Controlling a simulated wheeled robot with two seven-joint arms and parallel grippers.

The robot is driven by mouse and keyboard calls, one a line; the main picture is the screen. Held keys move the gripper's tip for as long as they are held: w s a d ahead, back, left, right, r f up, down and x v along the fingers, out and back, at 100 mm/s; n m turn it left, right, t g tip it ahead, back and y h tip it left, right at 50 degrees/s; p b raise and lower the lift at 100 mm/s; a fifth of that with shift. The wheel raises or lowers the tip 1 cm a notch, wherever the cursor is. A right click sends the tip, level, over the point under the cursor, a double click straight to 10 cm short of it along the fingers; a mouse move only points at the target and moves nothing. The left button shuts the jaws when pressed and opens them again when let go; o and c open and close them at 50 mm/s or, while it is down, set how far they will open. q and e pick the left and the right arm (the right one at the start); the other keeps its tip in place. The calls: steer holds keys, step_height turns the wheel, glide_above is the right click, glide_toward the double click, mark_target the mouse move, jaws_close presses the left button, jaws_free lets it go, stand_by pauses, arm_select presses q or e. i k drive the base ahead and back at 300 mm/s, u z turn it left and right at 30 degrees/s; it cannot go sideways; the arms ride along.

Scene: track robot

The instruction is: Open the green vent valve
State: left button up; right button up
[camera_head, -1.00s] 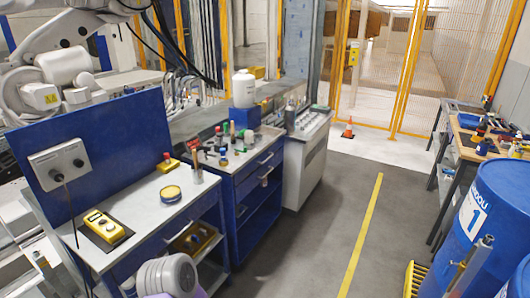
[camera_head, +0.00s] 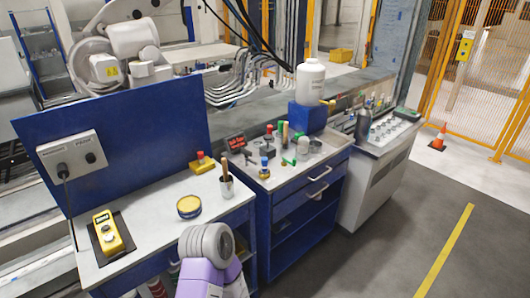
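Several small upright fittings stand on the second blue cart's grey top (camera_head: 240,178). Among them are green parts: a tall green piece (camera_head: 284,133) at the back and a small low green piece (camera_head: 288,162) nearer the front. I cannot tell which of these is the vent valve, nor whether it is open. A blue-topped brass fitting (camera_head: 264,166) stands just left of the low green piece. One of my arms, with a grey joint and purple link, rises at the bottom centre, short of that cart. Neither gripper shows.
A white bottle (camera_head: 310,82) stands on a blue block (camera_head: 307,117).

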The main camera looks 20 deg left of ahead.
mark_target(294, 163)
steer(key=u, duration=0.85)
steer(key=i, duration=0.75)
steer(key=u, duration=0.55)
